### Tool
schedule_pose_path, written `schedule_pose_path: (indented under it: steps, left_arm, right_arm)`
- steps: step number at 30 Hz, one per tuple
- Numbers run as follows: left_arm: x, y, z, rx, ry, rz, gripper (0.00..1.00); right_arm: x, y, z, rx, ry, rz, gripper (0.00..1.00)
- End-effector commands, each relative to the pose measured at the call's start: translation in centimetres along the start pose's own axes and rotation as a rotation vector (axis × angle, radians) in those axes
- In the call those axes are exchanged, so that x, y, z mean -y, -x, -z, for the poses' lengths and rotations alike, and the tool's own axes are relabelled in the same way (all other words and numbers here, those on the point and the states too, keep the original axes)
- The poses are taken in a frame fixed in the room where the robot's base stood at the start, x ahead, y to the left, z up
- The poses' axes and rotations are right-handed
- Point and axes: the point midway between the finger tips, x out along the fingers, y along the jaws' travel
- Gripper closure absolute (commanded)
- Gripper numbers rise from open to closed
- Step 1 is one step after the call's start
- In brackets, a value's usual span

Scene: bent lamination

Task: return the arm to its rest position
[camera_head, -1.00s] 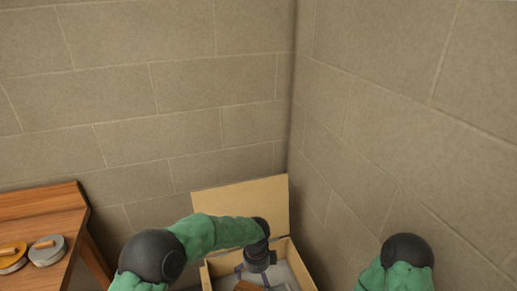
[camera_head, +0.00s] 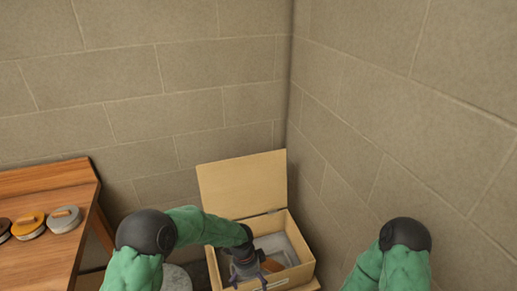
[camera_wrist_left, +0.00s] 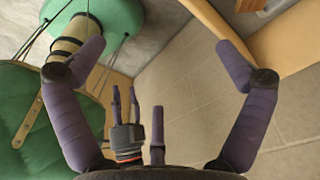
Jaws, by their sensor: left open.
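My left arm comes in from the left in the head view and bends down over an open wooden box. My left gripper (camera_head: 242,270) is at the box's left front part, seen from above and partly hidden by the wrist. In the left wrist view its two purple fingers (camera_wrist_left: 160,60) stand wide apart with nothing between them. The right arm's green link and black joint show at the lower right of the head view; its gripper does not show there.
The wooden box (camera_head: 302,262) has its lid (camera_head: 243,184) raised at the back and holds a brown piece (camera_head: 272,266) beside grey surfaces. A wooden table (camera_head: 40,257) on the left bears several round lidded items, including a grey one (camera_head: 65,220). Block walls meet behind the box.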

Motion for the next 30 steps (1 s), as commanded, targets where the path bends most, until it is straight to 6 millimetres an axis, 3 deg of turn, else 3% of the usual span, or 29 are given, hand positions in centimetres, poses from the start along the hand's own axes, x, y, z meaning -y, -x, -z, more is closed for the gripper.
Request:
schedule_pose_path:
  steps: [8,12,15,27,30]
  left_arm:
    - [-5.5,-6.6,-2.9,-0.122,0.503,-0.054,0.0]
    - [-10.3,-10.2,-4.6,-0.187,0.924,-0.097,0.0]
    - [-13.4,-11.8,-5.6,-0.214,1.2,-0.12,0.0]
    - [-22.3,-13.9,-8.0,-0.223,1.934,-0.166,0.0]
    - [-22.3,-15.2,-8.2,-0.227,1.965,-0.156,0.0]
  right_arm:
    - [0.0,0.0,0.0,-0.001,0.0,0.0,0.6]
    - [0.0,0.0,0.0,0.0,0.0,0.0,0.6]
    - [0.0,0.0,0.0,0.0,0.0,0.0,0.6]
    - [0.0,0.0,0.0,0.0,0.0,0.0,0.6]
    - [-0.5,-1.3,0.1,-0.001,0.0,0.0,0.6]
